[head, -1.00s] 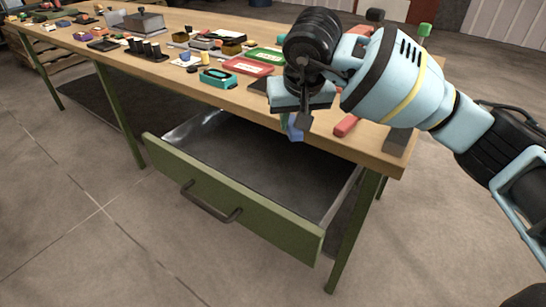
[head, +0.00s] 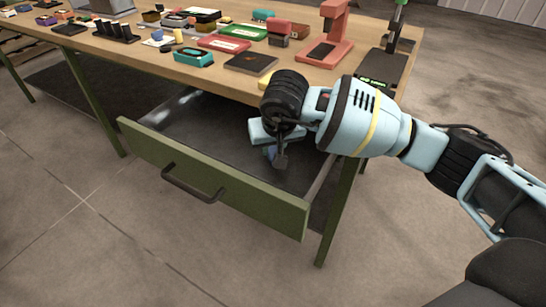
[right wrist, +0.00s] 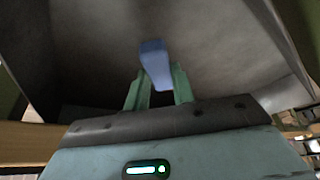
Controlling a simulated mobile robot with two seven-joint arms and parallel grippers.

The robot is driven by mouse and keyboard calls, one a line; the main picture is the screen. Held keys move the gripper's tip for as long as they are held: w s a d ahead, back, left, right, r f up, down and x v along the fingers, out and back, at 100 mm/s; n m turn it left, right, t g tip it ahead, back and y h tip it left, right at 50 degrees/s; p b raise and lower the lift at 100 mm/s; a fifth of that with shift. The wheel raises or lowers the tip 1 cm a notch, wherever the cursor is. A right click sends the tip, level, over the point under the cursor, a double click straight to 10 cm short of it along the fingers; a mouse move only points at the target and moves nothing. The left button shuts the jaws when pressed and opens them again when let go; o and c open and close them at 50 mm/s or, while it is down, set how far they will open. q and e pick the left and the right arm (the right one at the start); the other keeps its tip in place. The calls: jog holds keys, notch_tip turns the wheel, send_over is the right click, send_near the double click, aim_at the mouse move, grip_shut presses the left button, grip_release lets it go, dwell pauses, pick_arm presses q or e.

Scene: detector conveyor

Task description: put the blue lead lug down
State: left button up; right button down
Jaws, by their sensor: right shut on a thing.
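My right gripper (head: 276,156) is over the open drawer (head: 210,150) of the workbench, near its right end. In the right wrist view the two green fingers (right wrist: 160,92) are shut on the blue lead lug (right wrist: 156,64), which sticks out past the fingertips above the grey drawer floor. In the head view only a small bit of the blue lug (head: 268,152) shows below the hand; the gripper hides the rest. I cannot tell how far the lug is above the drawer floor. My left gripper is not in view.
The drawer has a green front with a dark handle (head: 193,184); its visible floor looks empty. The wooden benchtop (head: 130,58) above holds a teal box (head: 193,57), a dark flat box (head: 251,63), a red stand (head: 328,38) and several small items.

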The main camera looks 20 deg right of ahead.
jog(key=shift+f, duration=1.9)
jog(key=shift+f, duration=0.1)
jog(key=c, duration=1.2)
grip_release()
jog(key=p+v, duration=0.1)
jog(key=v, duration=1.1)
